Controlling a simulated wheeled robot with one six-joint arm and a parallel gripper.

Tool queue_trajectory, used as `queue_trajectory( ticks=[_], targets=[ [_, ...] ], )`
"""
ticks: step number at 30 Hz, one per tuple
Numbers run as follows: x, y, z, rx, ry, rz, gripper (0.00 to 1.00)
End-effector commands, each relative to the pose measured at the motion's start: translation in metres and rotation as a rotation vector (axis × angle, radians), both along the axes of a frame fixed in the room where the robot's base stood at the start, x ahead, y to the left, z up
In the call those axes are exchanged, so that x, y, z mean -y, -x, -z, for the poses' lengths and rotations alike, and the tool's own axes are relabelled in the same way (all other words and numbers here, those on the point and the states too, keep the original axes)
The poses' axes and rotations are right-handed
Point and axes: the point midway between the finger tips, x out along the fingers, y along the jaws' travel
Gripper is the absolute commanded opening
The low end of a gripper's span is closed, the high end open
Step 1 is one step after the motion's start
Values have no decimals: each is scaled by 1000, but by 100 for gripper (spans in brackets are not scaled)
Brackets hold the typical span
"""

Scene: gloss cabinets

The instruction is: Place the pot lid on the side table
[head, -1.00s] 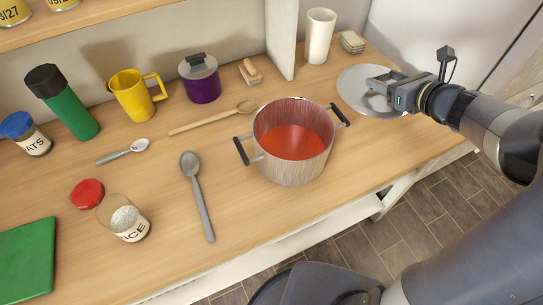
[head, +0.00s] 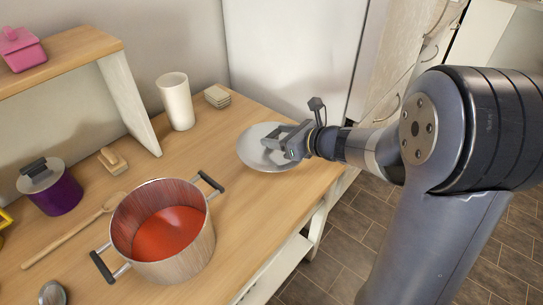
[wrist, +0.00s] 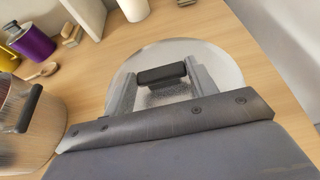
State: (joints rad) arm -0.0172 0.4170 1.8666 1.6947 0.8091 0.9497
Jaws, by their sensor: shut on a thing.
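The pot lid (head: 252,152) is a shiny silver disc near the right end of the wooden counter. In the wrist view the lid (wrist: 218,62) shows its black bar handle (wrist: 161,73) between my fingers. My gripper (head: 284,138) is shut on this handle, with the lid level below it. I cannot tell whether the lid touches the counter or hovers just above it. The open steel pot (head: 165,245) holds red liquid and stands to the left of the lid. I cannot make out a separate side table.
A purple lidded pot (head: 55,198), a wooden spoon (head: 75,231) and a shelf (head: 70,58) are at left. The counter (head: 300,195) ends just right of the lid, with tiled floor (head: 350,240) beyond.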

Motion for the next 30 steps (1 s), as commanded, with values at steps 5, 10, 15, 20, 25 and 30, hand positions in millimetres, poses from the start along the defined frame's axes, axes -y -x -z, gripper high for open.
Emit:
queue_trajectory(
  ticks=[5,10,15,20,25,30],
  targets=[
    [0,0,19,0,-2,-1,22],
    [0,0,44,-1,-2,0,22],
    [0,0,51,3,-2,0,22],
    [0,0,50,3,-1,-1,22],
    [0,0,55,1,0,0,55],
    [0,0,53,1,0,0,69]
  ],
)
